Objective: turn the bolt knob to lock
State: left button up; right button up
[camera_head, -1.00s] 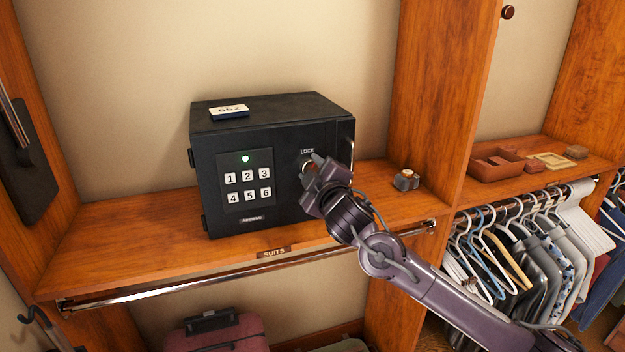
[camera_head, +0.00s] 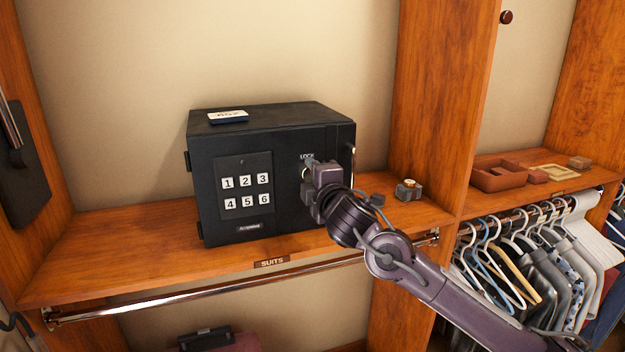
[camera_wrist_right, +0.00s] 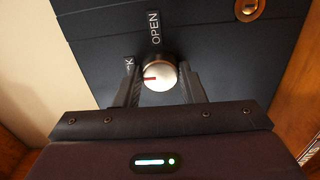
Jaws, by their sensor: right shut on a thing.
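The black safe (camera_head: 225,142) stands on the wooden shelf, its door closed, with a white-buttoned keypad (camera_head: 245,190) and a LOCK label above the knob. My right gripper (camera_head: 312,172) is at the right part of the door and mostly hides the knob there. In the right wrist view the round silver bolt knob (camera_wrist_right: 158,76) sits between the two fingers of my right gripper (camera_wrist_right: 157,84), which is shut on it. Its red mark points left, toward the partly hidden LOCK label (camera_wrist_right: 129,66). The OPEN label (camera_wrist_right: 153,27) is above the knob. My left gripper is not in view.
A small card block (camera_head: 228,117) lies on the safe. A small grey and gold item (camera_head: 408,190) stands on the shelf (camera_head: 130,250) right of the safe. A wooden upright (camera_head: 430,110) divides it from hanging clothes (camera_head: 545,270). The shelf's left part is clear.

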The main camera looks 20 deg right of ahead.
dwell(0.3)
jog(key=o, duration=1)
jog(key=s+b, duration=0.2)
jog(key=s, duration=0.5)
jog(key=shift+s+d, duration=0.1)
jog(key=shift+s, duration=0.3)
jog(key=shift+f, duration=0.1)
